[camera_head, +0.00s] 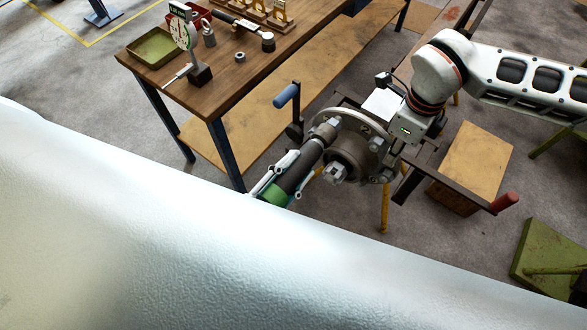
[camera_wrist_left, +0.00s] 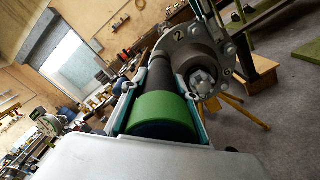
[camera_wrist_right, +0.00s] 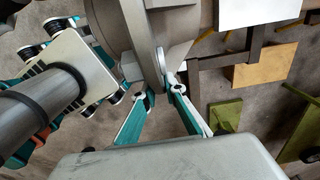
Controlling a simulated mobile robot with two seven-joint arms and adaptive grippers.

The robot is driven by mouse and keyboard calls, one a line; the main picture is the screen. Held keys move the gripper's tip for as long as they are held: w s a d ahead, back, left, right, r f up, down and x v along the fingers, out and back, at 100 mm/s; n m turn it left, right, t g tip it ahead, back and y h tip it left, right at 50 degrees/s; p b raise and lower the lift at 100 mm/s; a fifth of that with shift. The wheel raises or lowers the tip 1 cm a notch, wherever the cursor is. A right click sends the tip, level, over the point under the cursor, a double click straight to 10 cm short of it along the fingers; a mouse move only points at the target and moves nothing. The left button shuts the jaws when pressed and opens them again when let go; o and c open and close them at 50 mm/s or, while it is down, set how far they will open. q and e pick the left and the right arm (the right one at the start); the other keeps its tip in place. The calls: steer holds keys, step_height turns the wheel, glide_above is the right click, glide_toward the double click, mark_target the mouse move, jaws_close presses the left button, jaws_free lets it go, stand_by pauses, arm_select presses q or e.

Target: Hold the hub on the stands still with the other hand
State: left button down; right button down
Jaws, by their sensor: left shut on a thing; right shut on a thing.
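The hub (camera_head: 352,148) is a grey metal flange with studs and a castellated nut-like centre (camera_head: 336,172), carried on the stands. It also shows in the left wrist view (camera_wrist_left: 207,68), with digits on its face. My right gripper (camera_head: 392,158) is shut on the hub's edge; its fingers meet the grey metal in the right wrist view (camera_wrist_right: 162,80). My left gripper (camera_head: 283,180) is shut around a black cylindrical tool with a green band (camera_wrist_left: 162,112). The tool's far end is close to the hub's face; whether it touches a stud is unclear.
A wooden workbench (camera_head: 225,85) with a dial gauge (camera_head: 183,32), a green tray (camera_head: 153,48) and small parts stands behind. Crank handles, blue (camera_head: 286,95) and red (camera_head: 504,202), stick out beside the hub. A wooden box (camera_head: 475,160) and green stand (camera_head: 545,255) are right.

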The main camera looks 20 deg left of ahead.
mark_target(306, 157)
arm_select(q)
steer(key=shift+x, duration=2.05)
arm_select(e)
steer(key=shift+w, duration=0.1)
stand_by(1.0)
arm_select(q)
steer(key=shift+s+r, duration=0.1)
stand_by(0.3)
steer(key=shift+v, duration=2.15)
arm_select(e)
steer(key=c, duration=2)
jaws_free()
steer(key=shift+r, duration=0.1)
